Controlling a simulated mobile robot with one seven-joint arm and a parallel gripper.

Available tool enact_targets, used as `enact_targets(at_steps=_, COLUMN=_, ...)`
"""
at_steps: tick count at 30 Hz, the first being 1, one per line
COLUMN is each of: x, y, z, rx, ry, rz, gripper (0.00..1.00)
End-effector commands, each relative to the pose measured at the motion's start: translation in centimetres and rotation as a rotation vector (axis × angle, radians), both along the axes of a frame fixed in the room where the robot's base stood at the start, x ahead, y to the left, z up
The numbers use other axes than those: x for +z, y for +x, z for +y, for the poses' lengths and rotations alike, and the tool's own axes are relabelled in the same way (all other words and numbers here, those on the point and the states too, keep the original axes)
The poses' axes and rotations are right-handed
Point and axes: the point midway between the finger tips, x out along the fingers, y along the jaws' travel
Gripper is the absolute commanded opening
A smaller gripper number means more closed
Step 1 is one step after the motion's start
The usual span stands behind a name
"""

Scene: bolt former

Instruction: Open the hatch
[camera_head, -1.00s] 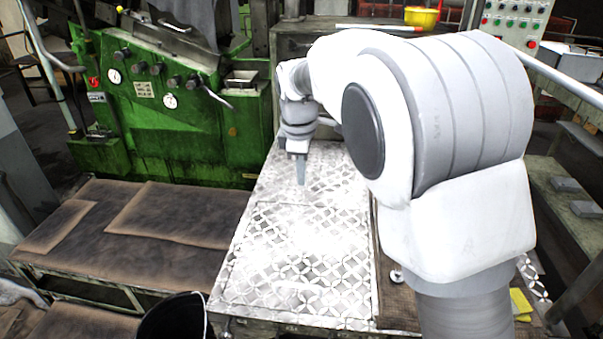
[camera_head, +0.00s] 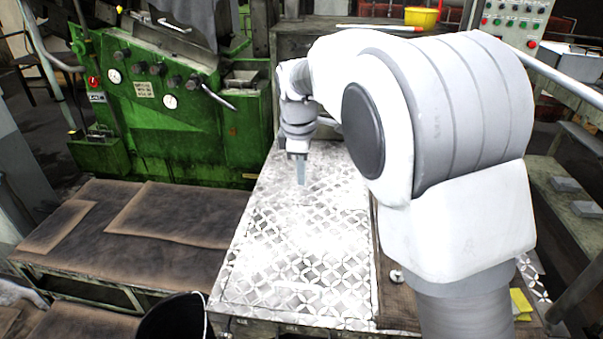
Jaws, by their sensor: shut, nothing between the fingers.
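My gripper (camera_head: 301,184) points down above a patterned metal plate (camera_head: 290,262) in the middle of the view. Its fingers are shut and empty. The gap between the fingertips and the plate is hard to judge. I cannot tell for sure which part is the hatch; the plate has a bright, worn diamond-like pattern and lies flat. My own arm hides the plate's right rear part.
A green machine (camera_head: 180,110) with gauges and levers stands at the back left. A low bench (camera_head: 165,225) with brown sheets is on the left. A black bucket (camera_head: 172,318) stands at the front. A control panel (camera_head: 515,22) and a yellow container (camera_head: 421,17) are at the back right.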

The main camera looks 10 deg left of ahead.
Motion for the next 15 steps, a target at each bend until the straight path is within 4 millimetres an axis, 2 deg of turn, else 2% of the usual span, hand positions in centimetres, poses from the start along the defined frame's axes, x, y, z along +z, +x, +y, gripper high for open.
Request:
enact_targets(at_steps=7, x=0.00, y=0.00, z=0.00, rx=0.000, ry=0.000, rz=0.000, gripper=0.01)
enact_targets(at_steps=12, x=0.00, y=0.00, z=0.00, rx=0.000, ry=0.000, rz=0.000, gripper=0.32)
enact_targets(at_steps=15, x=0.00, y=0.00, z=0.00, rx=0.000, ry=0.000, rz=0.000, gripper=0.45)
